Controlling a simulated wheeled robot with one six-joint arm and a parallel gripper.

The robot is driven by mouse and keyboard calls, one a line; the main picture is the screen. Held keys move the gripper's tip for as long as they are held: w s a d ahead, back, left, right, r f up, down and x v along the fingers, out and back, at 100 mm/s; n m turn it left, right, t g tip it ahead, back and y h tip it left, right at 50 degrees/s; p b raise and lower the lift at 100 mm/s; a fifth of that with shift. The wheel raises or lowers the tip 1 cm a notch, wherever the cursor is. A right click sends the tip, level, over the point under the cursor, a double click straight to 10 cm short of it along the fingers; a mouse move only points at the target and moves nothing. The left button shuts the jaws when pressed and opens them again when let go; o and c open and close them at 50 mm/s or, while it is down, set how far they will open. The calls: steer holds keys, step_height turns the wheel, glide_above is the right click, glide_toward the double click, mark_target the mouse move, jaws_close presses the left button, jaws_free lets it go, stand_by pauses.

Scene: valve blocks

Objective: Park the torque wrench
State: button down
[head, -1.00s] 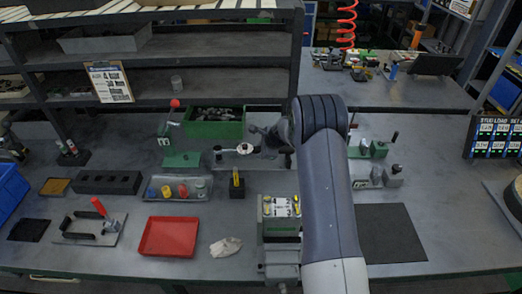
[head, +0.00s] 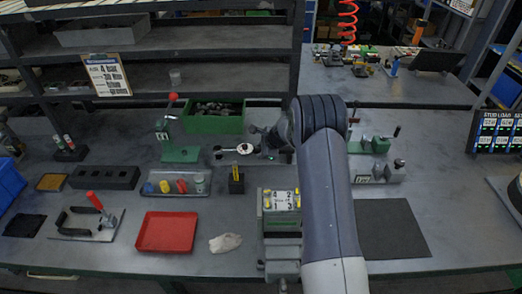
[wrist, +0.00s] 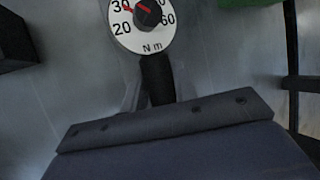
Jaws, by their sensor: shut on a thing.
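The torque wrench has a white round dial (head: 244,148) and a dark handle, and lies level in the head view left of my arm. In the wrist view its dial (wrist: 142,28), marked N m with a red pointer, is at the top, and its black shaft (wrist: 157,78) runs down toward my gripper. My gripper (wrist: 158,103) is shut on the wrench; its fingers are mostly hidden behind the dark plate. In the head view my arm partly hides the gripper (head: 273,153). A green stand (head: 180,154) with a red-knobbed post is left of the wrench.
A green bin (head: 214,123) of dark parts stands behind the wrench. In front are a small black block with a yellow tool (head: 236,179), a numbered valve block (head: 281,203), a red tray (head: 166,232) and a tray of coloured caps (head: 175,184). A dark mat (head: 392,229) lies clear at right.

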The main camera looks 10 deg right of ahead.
steer(key=shift+f, duration=0.25)
steer(key=c, duration=1.3)
jaws_free()
steer(key=shift+o, duration=1.3)
steer(key=shift+f, duration=0.1)
steer(key=shift+s, duration=0.1)
steer(key=b+v, duration=0.2)
steer(key=v, duration=0.9)
steer(key=shift+w+a, duration=0.1)
steer(key=shift+w, duration=0.15)
